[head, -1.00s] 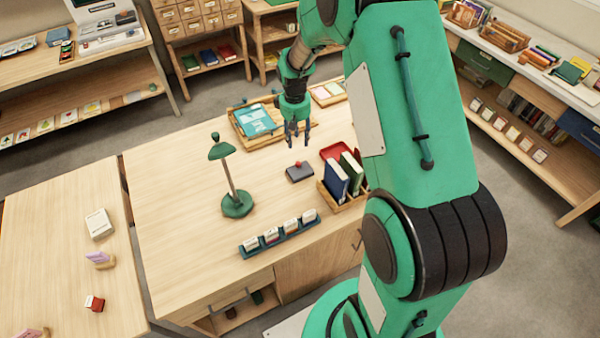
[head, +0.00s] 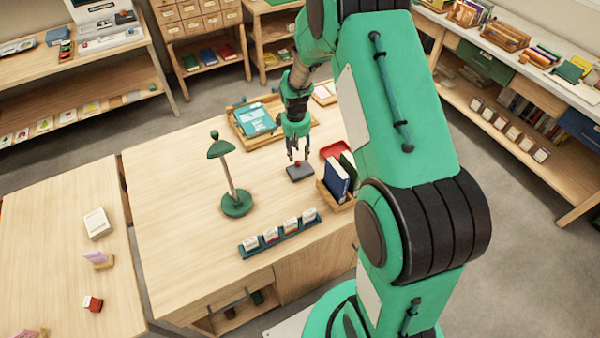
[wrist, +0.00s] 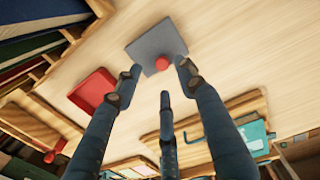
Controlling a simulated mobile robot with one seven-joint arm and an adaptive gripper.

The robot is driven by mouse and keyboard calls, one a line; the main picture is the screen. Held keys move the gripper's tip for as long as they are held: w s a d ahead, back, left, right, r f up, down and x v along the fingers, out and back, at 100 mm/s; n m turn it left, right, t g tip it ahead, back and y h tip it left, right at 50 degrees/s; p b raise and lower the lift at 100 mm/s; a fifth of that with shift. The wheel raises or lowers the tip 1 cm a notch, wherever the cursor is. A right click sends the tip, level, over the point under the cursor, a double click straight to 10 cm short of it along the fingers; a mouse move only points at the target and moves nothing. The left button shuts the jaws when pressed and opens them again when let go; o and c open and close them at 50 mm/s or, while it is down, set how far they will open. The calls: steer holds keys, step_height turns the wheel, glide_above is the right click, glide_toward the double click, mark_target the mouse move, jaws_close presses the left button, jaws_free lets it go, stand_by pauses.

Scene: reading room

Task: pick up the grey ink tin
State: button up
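The grey ink tin (head: 298,174) is a flat dark grey block with a small red knob on top, lying on the wooden table. In the wrist view the grey tin (wrist: 148,42) lies just beyond my fingertips, its red knob between them in the picture. My gripper (head: 298,156) is above the tin, pointing down, with its fingers spread. In the wrist view my gripper (wrist: 157,75) shows two fingers apart and a third finger below, with nothing held. Whether a fingertip touches the tin I cannot tell.
A wooden book holder (head: 340,204) with upright books and a red tray (head: 335,150) stand close to the tin's right. A green lamp (head: 236,204) stands left. A rack of cards (head: 279,237) lies in front, and a wooden tray (head: 240,133) behind. Table between lamp and tin is clear.

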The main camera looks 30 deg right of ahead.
mark_target(298, 162)
steer(key=shift+f, duration=0.15)
steer(key=shift+f+b, duration=0.5)
steer(key=shift+f, duration=2.1)
steer(key=shift+c, duration=0.2)
jaws_close()
steer(key=shift+w, duration=0.1)
